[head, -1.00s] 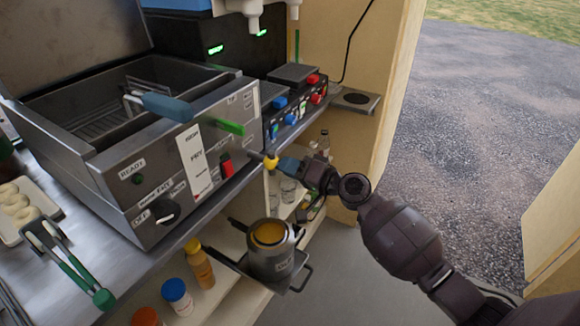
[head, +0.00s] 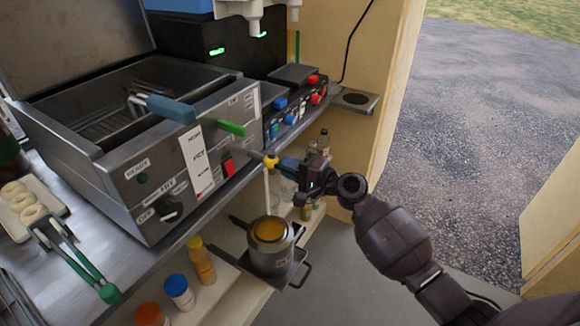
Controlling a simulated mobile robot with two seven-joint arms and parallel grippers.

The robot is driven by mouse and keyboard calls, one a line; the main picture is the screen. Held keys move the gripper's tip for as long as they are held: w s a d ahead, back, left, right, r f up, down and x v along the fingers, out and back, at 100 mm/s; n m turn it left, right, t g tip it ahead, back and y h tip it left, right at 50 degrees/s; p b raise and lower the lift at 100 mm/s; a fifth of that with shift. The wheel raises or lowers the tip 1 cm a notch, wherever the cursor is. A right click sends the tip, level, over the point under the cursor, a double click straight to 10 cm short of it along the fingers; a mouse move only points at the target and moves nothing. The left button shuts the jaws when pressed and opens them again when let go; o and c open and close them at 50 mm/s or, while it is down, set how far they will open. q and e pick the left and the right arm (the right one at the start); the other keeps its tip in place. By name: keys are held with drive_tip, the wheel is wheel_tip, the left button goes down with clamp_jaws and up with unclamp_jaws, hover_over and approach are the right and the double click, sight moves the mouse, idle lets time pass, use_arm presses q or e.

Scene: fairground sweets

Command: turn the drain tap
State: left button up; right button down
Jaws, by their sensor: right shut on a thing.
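The drain tap (head: 271,161) shows as a yellow fitting on a short pipe at the lower right front of the steel fryer (head: 120,190). My right gripper (head: 294,166) is shut on the tap from the right. A blue-grey piece lies between the yellow fitting and the dark gripper body; I cannot tell whether it is handle or finger. The jaws hide part of the tap. A metal pot (head: 271,261) with yellow contents stands below the tap. My left gripper is not in view.
A fryer basket with a blue handle (head: 171,108) sits in the fryer. Bottles (head: 201,262) stand on the shelf below. Green-handled tongs (head: 85,267) lie beside a tray of rings (head: 45,197). The floor at lower right is clear.

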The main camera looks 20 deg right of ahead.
idle(0.4)
drive_tip(key=c, duration=1.2)
unclamp_jaws()
drive_tip(key=shift+o, duration=0.2)
drive_tip(key=shift+s+d, duration=0.1)
drive_tip(key=shift+s+d, duration=0.25)
drive_tip(key=shift+s, duration=0.05)
drive_tip(key=v, duration=0.9)
drive_tip(key=shift+s+d, duration=0.2)
drive_tip(key=shift+s, duration=0.1)
